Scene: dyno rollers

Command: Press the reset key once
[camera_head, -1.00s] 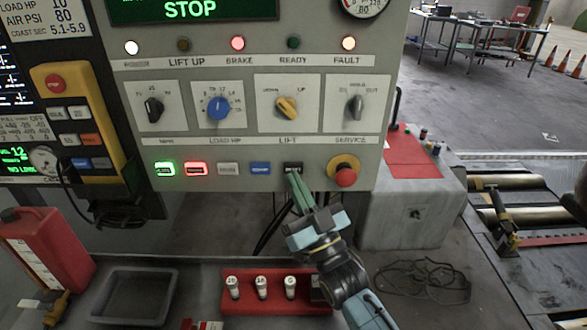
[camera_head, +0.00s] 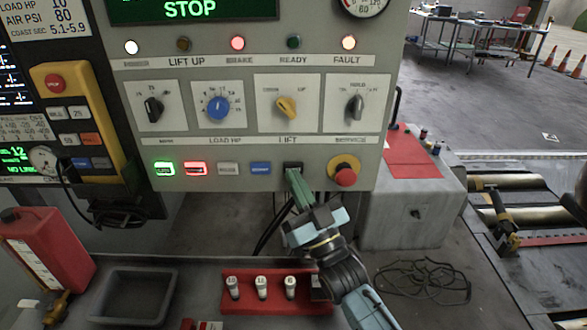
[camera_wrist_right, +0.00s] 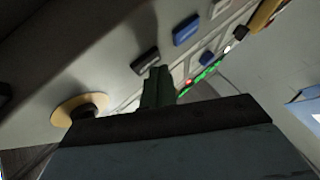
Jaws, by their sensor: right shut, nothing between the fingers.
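The reset key appears to be the black key (camera_head: 293,167) at the right end of the lower key row; its label is too blurred to read. It also shows as a dark key in the right wrist view (camera_wrist_right: 145,60). My right gripper (camera_head: 294,174) is shut and empty, its green fingertips just below the black key and overlapping its lower edge in the head view. In the right wrist view the fingertips (camera_wrist_right: 158,70) lie close beside the key. Whether they touch it I cannot tell. My left gripper is not in view.
A red mushroom button (camera_head: 345,177) on a yellow ring sits just right of the fingers. A blue key (camera_head: 260,168) is on the left. Red (camera_head: 195,169) and green (camera_head: 164,169) lit keys are farther left. Selector knobs sit above. A red rack (camera_head: 270,305) stands below.

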